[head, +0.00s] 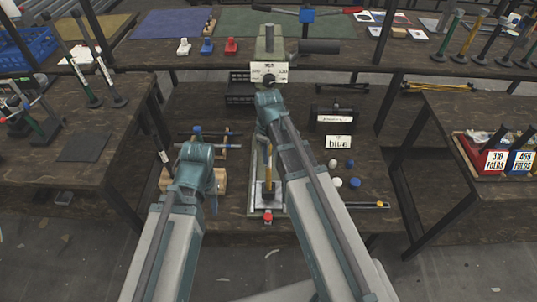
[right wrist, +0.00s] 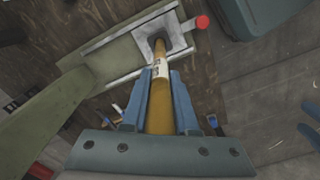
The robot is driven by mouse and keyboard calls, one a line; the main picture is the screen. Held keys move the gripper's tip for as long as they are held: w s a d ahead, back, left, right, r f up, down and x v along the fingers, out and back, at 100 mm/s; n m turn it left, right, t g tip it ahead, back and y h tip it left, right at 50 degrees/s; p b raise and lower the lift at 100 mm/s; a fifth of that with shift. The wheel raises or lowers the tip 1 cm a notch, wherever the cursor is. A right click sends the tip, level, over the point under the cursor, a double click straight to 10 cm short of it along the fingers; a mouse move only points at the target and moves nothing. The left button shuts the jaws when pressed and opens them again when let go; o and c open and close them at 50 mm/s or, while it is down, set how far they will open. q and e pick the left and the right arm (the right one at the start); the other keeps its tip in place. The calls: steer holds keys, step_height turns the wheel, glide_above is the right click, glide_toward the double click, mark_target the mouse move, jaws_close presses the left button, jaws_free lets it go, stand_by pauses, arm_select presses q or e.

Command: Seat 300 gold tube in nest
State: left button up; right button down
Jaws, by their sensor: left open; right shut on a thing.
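The gold tube (right wrist: 160,95) is between the blue fingers of my right gripper (right wrist: 168,88), which is shut on it. A white label wraps the tube near its far end. That end meets the dark square nest (right wrist: 175,41) on the press's pale plate; I cannot tell how deep it sits. In the head view the tube (head: 267,162) stands roughly upright over the nest (head: 268,192), partly hidden by my right arm. My left gripper (head: 207,195) is open at the left of the press, with its fingers mostly hidden.
A red knob (head: 267,217) is at the plate's front end. The green press body (head: 270,45) stands behind. Wooden blocks and tools lie around my left gripper.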

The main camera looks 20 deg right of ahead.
steer(key=shift+f+b, duration=1.15)
steer(key=shift+f, duration=0.15)
steer(key=c, duration=0.6)
jaws_free()
steer(key=shift+r, duration=0.15)
step_height(320, 180, up, 14)
steer(key=p, duration=1.4)
steer(key=shift+f, duration=0.2)
steer(key=s+a+m+h, duration=0.1)
steer(key=s+a+m, duration=0.4)
steer(key=s+a, duration=0.5)
steer(key=s, duration=0.4)
steer(key=shift+s+a, duration=0.15)
steer(key=shift+a, duration=0.1)
